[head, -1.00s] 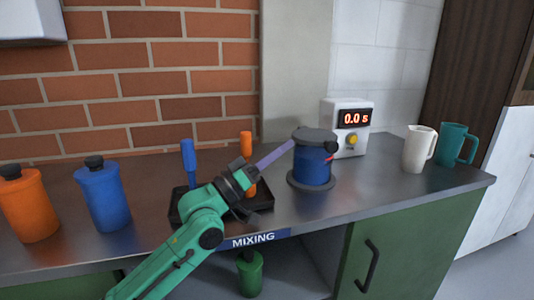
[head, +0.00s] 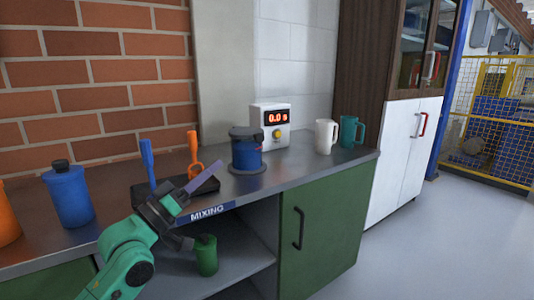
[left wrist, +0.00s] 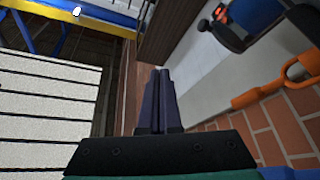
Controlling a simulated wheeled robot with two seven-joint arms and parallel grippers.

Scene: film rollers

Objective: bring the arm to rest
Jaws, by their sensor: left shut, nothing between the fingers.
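My left gripper (head: 213,169) is shut and empty at the end of my green left arm. In the head view it is in front of the black tray (head: 207,187) at the bench's front edge, pointing up and right, and hides part of the tray. Its two dark purple fingers lie side by side in the left wrist view (left wrist: 159,90). My right gripper is not in view.
On the grey bench (head: 285,178) stand a blue lidded pot (head: 246,155), a timer (head: 271,132) reading 0.0 s, white (head: 325,137) and teal (head: 348,132) mugs, and blue (head: 68,197) and orange (head: 7,222) canisters. A green bottle (head: 206,257) stands below. Floor at right is clear.

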